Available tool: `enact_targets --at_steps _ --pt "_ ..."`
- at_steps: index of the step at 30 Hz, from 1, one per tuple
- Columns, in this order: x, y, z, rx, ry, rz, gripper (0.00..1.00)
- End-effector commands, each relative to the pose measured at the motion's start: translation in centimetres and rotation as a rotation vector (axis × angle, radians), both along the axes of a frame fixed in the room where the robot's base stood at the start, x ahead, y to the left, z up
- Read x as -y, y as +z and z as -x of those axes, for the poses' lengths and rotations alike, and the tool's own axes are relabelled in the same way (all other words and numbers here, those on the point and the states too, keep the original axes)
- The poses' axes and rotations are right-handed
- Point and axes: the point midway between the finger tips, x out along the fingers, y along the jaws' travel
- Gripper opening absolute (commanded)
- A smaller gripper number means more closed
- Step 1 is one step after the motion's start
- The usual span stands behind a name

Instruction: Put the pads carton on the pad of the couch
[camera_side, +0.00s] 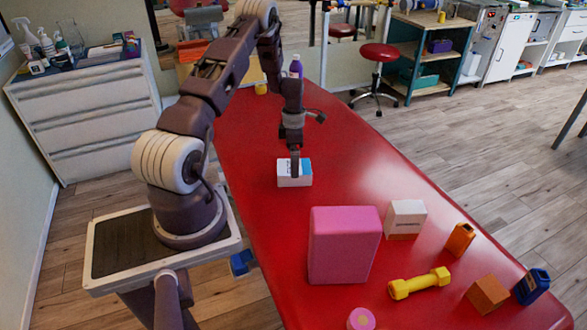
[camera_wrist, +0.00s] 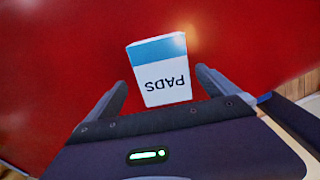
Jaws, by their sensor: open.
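The pads carton (camera_side: 288,180) is a small white box with a blue band, on the red pad of the couch (camera_side: 250,128). In the wrist view the carton (camera_wrist: 162,75) shows the word PADS, upside down, and its blue end points away from me. My gripper (camera_side: 295,172) is over the carton in the side view and hides part of it. In the wrist view my gripper (camera_wrist: 160,80) is open, with one finger on each side of the carton's near end. I cannot tell whether the fingers touch it.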

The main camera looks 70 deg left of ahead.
Motion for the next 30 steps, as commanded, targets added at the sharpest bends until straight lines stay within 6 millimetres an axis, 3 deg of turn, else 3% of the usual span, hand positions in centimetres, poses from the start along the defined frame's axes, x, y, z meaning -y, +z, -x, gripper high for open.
enact_targets --at_steps 5,7,8,10,12,14,15,17,18,21,25,27,30 --pt "0.0 2.7 -0.3 0.004 -0.016 -0.003 0.99" --pt "1.0 5.2 -1.4 0.021 -0.098 -0.012 0.99" --pt "1.8 7.0 -2.0 0.033 -0.164 -0.021 0.99" --pt "4.9 12.2 -3.6 0.067 -0.386 -0.049 0.99" --pt "9.3 18.3 -4.4 0.106 -0.667 -0.088 0.99" --pt "13.6 23.0 -4.0 0.134 -0.922 -0.128 0.99" --pt "16.6 25.9 -3.1 0.15 -1.098 -0.16 0.99" --pt "21.0 29.8 -1.0 0.172 -1.37 -0.218 0.99" --pt "23.8 32.0 0.9 0.182 -1.555 -0.264 0.99" --pt "29.4 35.3 6.9 0.19 -1.996 -0.392 0.99" --pt "33.3 36.3 13.8 0.164 -2.436 -0.555 0.99" --pt "34.1 36.0 16.1 0.143 -2.586 -0.62 0.99" --pt "34.5 35.6 17.8 0.124 -2.699 -0.67 1.0"
